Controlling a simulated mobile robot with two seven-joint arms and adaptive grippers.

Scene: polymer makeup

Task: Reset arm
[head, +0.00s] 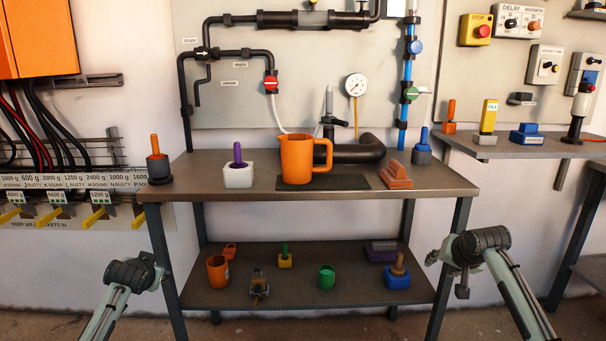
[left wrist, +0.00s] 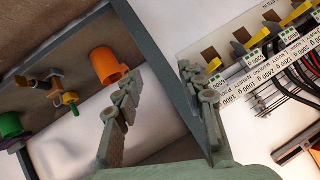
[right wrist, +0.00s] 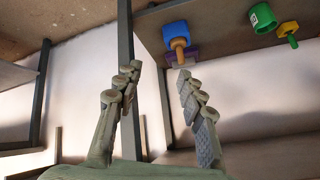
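My right gripper (head: 452,272) is in front of the table's right leg in the head view. In the right wrist view its two fingers (right wrist: 160,70) stand apart with nothing between them. My left gripper hangs at the lower left of the head view, its fingers hardly showing there. In the left wrist view its fingers (left wrist: 159,74) are spread and empty. Both grippers are apart from the table and its objects.
An orange jug (head: 297,160) stands on the table (head: 215,195). The lower shelf (head: 215,299) carries an orange cup (head: 217,271), a green cup (head: 326,278) and a blue-based piece (head: 397,281). A side shelf (head: 490,150) is at right. The floor in front is clear.

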